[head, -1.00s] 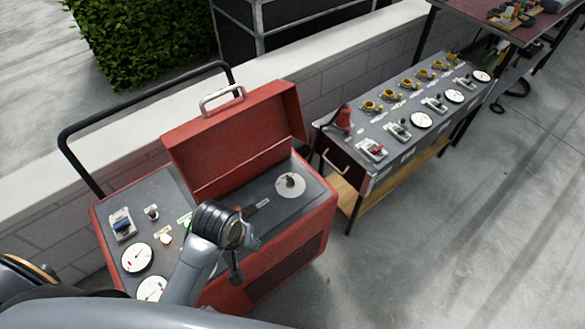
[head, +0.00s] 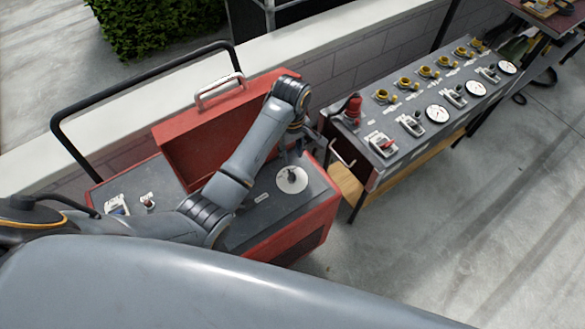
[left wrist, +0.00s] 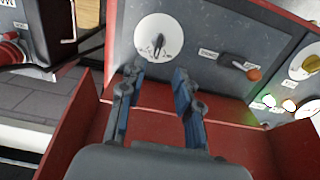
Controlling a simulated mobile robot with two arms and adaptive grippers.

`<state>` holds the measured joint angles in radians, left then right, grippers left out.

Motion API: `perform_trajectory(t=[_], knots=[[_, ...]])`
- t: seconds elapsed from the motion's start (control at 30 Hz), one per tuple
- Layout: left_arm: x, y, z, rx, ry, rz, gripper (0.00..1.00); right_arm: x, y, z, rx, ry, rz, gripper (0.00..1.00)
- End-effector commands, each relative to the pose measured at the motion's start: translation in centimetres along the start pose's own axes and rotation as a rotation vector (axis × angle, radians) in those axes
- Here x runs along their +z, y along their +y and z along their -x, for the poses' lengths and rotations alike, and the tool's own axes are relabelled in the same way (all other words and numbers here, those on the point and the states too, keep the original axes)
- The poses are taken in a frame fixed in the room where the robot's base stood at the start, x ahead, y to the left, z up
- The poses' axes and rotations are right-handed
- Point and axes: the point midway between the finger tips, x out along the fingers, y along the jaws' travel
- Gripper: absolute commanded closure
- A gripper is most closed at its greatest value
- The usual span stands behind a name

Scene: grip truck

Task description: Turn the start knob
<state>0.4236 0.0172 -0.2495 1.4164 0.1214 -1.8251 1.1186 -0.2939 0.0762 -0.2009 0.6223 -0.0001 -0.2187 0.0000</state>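A black knob (head: 292,175) sits at the centre of a round white dial (head: 297,185) on the grey top of a red machine (head: 312,230). In the left wrist view the knob (left wrist: 158,46) lies just beyond the fingertips, a little left of the middle of the gap. My left gripper (head: 292,150) is above the dial, pointing down; in the left wrist view its two fingers (left wrist: 156,74) are apart with nothing between them. The knob appears untouched. Any label on it is too small to read. My right gripper is not in view.
The machine's red lid (head: 195,135) stands open beside my left arm. A lever with an orange end (left wrist: 253,74) is on the same panel. A control bench (head: 440,105) with gauges and switches stands to the right. Concrete floor (head: 450,230) at the lower right is clear.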

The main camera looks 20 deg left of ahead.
Motion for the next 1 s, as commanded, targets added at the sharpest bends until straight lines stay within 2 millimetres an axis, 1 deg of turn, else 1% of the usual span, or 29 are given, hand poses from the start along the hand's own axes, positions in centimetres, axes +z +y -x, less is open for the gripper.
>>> perform_trajectory(t=[0.03,0.1,0.2,0.27,0.4,0.5,0.6,0.7,0.93,0.97,1.0], knots=[[0.0,-0.1,-1.1,-0.004,-0.001,0.0,0.67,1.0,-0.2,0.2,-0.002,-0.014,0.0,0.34],[0.0,-0.1,-2.6,-0.005,-0.001,0.0,0.67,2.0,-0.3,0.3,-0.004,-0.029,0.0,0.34],[0.0,-0.1,-4.9,-0.005,-0.001,-0.001,0.67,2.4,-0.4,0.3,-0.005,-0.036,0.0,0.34],[0.0,-0.1,-6.1,-0.004,0.0,-0.001,0.67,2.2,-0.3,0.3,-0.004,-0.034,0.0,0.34],[0.0,-0.1,-8.6,-0.002,0.0,-0.001,0.67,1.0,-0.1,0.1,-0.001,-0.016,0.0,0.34],[0.0,0.0,-9.8,0.0,0.001,-0.002,0.67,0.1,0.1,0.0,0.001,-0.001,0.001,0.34],[0.0,0.0,-10.5,0.001,0.001,-0.002,0.67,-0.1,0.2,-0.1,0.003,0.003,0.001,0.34],[0.0,0.0,-10.8,0.001,0.001,-0.002,0.67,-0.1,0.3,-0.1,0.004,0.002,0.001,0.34],[0.0,0.0,-10.9,0.002,0.001,-0.002,0.67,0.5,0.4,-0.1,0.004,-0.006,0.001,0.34],[0.0,0.0,-10.8,0.002,0.001,-0.002,0.69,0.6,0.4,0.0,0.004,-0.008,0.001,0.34],[0.0,0.0,-10.8,0.002,0.001,-0.002,0.77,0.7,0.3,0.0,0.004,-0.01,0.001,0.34]])
